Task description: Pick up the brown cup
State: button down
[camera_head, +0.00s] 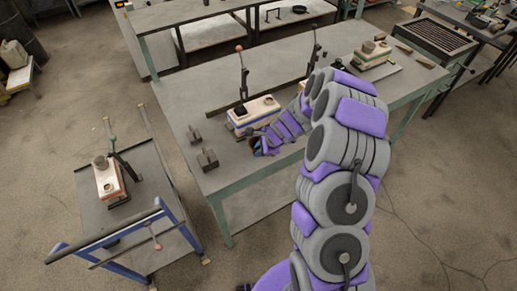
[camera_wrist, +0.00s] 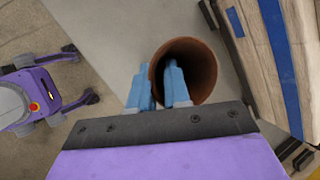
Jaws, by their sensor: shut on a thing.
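The brown cup (camera_wrist: 205,66) is in the upper middle of the wrist view, its round mouth facing the camera. My gripper (camera_wrist: 158,82) has one blue finger inside the cup and the other outside its left side, shut on the wall between them. In the head view my gripper (camera_head: 260,151) is low over the near edge of the long grey table (camera_head: 255,180). There the cup is small and partly hidden by my gripper, and I cannot tell whether it touches the table.
A wooden block with a blue band (camera_wrist: 275,55) is close to the cup's right. In the head view it is a mould box (camera_head: 253,113) behind my gripper. Two small dark blocks (camera_head: 207,159) stand to the left. A cart (camera_head: 150,205) with another mould stands further left.

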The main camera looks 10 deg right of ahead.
jog(key=shift+r, duration=0.65)
notch_tip(320, 180, up, 2)
jog(key=shift+r+p, duration=0.15)
jog(key=shift+p, duration=0.55)
jog(key=s+r+p, duration=0.1)
jog(key=s, duration=1.5)
jog(key=shift+d+r, duration=0.2)
jog(key=shift+d, duration=0.2)
jog(key=shift+w, duration=0.1)
